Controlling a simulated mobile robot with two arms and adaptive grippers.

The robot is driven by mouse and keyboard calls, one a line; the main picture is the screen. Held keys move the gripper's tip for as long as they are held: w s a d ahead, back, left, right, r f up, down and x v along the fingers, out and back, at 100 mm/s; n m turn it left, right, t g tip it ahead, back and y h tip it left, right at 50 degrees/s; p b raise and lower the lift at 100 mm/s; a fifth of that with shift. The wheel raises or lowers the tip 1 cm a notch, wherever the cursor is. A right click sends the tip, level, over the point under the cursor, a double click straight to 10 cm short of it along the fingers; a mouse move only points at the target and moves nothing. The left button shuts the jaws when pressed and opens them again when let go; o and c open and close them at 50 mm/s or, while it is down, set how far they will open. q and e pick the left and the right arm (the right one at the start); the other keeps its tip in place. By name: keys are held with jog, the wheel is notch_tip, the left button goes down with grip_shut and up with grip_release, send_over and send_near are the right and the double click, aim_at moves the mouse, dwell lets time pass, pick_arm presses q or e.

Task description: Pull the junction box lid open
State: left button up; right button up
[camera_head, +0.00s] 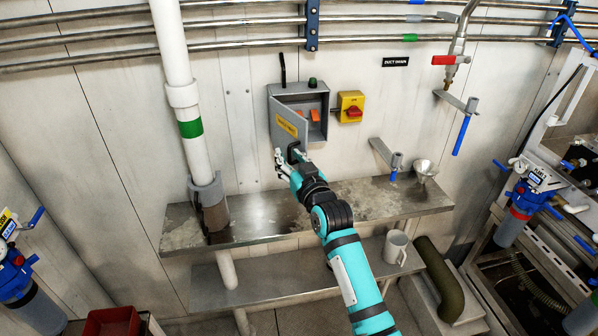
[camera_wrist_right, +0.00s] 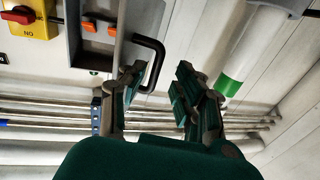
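The grey junction box (camera_head: 318,104) is on the wall, and its lid (camera_head: 284,124) with a yellow label stands partly open, swung out to the left. Orange parts show inside the box in both views. The lid's black handle (camera_wrist_right: 152,64) shows in the right wrist view. My right gripper (camera_head: 288,158) is at the lower part of the lid. In the wrist view its fingers (camera_wrist_right: 160,88) are apart, with the handle's outer bar between them and one finger on the lid side of the bar. Contact cannot be told. My left gripper is not in view.
A yellow switch box with a red knob (camera_head: 351,107) is right of the junction box. A white pipe (camera_head: 193,140) with a green band stands to the left. A metal shelf (camera_head: 255,212) lies below, with a funnel (camera_head: 425,168) at its right end.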

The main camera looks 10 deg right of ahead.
jog(key=v, duration=1.1)
